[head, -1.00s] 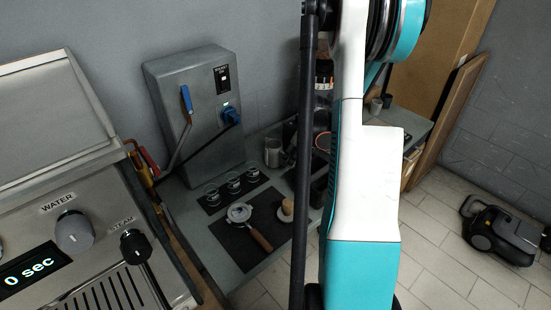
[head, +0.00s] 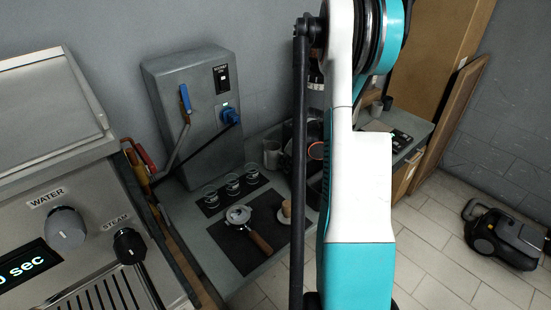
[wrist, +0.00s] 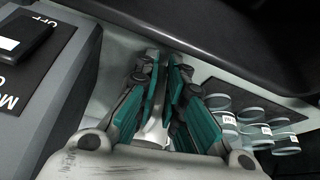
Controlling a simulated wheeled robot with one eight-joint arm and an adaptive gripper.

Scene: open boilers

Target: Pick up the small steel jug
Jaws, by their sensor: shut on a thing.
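In the wrist view my gripper (wrist: 165,75) has its teal fingers close together. It is shut on a pale, shiny steel thing (wrist: 155,128), which I take for the small steel jug. Most of it is hidden by the fingers, so its shape and whether it touches the surface below cannot be told. In the head view my arm hides the gripper and what it holds. Another grey metal jug-like vessel (head: 271,154) stands on the counter (head: 190,225) beside the grey box, left of my arm.
A grey switch box (head: 190,115) stands at the counter's back. Small labelled cups (head: 232,184) stand on a dark mat; cups (wrist: 250,125) also show right of my gripper. A portafilter (head: 240,216) lies in front. The boiler machine (head: 65,228) is left.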

